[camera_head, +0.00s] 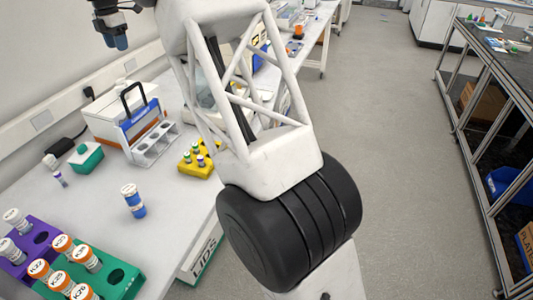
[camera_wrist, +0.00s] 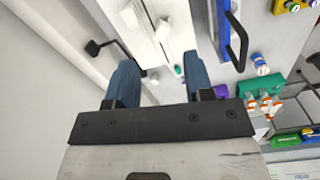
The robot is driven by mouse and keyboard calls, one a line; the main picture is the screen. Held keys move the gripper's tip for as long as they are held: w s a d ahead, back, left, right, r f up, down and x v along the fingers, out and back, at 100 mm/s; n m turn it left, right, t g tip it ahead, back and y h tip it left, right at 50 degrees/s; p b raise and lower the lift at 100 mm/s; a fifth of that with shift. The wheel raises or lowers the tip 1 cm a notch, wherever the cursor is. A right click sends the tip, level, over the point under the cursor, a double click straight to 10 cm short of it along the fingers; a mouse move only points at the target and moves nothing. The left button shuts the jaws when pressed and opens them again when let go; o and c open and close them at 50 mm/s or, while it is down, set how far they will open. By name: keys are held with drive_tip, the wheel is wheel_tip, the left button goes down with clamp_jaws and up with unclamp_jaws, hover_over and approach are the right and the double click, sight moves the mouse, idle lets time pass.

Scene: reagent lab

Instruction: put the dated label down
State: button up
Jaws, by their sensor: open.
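My gripper (camera_head: 117,38) is raised at the upper left of the head view, in front of the wall. In the wrist view my gripper (camera_wrist: 155,78) has its two blue fingers apart, with nothing seen between them. I cannot make out a dated label in either view. A vial with a white lettered cap and a blue lower part (camera_head: 134,203) stands upright on the white bench (camera_head: 176,222). A vial with a white top and blue body also shows in the wrist view (camera_wrist: 260,65), right of the fingers.
A purple rack (camera_head: 60,238) and a green rack (camera_head: 122,279) hold capped tubes at the lower left. A LIDS bin (camera_head: 203,257) is by the bench edge.

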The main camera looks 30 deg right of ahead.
drive_tip(key=s+d+r+m, duration=0.2)
drive_tip(key=s+d+m, duration=0.25)
drive_tip(key=s, duration=0.55)
drive_tip(key=s+d+r+m+t, duration=0.1)
drive_tip(key=s+d+m, duration=0.35)
drive_tip(key=s, duration=0.65)
drive_tip(key=s+d+r+m, duration=0.25)
drive_tip(key=s+d, duration=0.35)
drive_tip(key=s, duration=0.4)
drive_tip(key=s+d+f+m, duration=0.2)
drive_tip(key=s+f+m, duration=0.2)
drive_tip(key=s, duration=0.7)
drive_tip(key=s+d+f+m+t, duration=0.1)
drive_tip(key=s+d+f+m, duration=0.2)
drive_tip(key=s, duration=0.9)
drive_tip(key=s+d+f+m, duration=0.2)
drive_tip(key=s+f+m, duration=0.4)
drive_tip(key=s, duration=0.6)
drive_tip(key=shift+d+f, duration=0.2)
drive_tip(key=shift+f, duration=0.75)
drive_tip(key=shift+m, duration=0.25)
